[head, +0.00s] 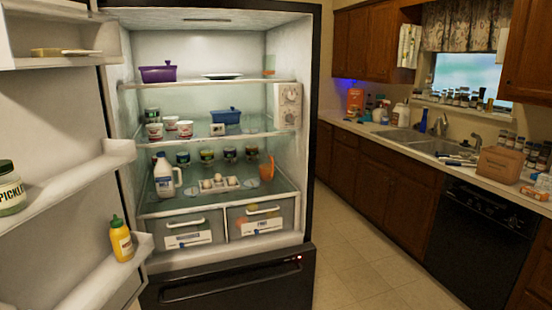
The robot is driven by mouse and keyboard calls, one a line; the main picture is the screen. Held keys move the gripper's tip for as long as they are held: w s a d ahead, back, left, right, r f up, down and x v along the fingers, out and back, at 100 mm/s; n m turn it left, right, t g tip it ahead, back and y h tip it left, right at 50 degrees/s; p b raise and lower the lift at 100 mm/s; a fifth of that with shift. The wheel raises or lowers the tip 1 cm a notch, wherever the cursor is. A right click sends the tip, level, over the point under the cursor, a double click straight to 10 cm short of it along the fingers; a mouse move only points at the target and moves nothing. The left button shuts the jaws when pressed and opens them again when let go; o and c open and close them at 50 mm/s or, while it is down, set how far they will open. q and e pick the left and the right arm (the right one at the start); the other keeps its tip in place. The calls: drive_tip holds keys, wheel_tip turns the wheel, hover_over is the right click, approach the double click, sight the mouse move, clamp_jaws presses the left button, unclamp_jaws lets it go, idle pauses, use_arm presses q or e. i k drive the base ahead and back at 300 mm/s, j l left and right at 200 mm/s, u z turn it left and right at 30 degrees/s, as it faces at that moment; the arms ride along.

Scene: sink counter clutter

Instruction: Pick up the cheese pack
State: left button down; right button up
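A flat, pale yellow block (46,52) lies on the top shelf of the open fridge door at the upper left. It may be the cheese pack, but no label is readable. A thin whitish piece (80,52) lies right beside it on the same shelf. Nothing else in view is clearly a cheese pack. Neither of my grippers is in view.
The open fridge (212,235) holds a milk jug (164,178), eggs, tubs, jars and two drawers. Its door carries a mustard bottle (121,240) and a pickle jar (10,190). A cluttered sink counter (470,170) is at the right. The tiled floor (365,250) is clear.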

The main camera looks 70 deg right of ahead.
sight(534, 193)
drive_tip(key=z, duration=3.95)
drive_tip(key=i+j+z, duration=0.15)
drive_tip(key=i+z, duration=0.25)
drive_tip(key=i+j+z, duration=0.2)
drive_tip(key=z, duration=0.25)
drive_tip(key=i, duration=0.05)
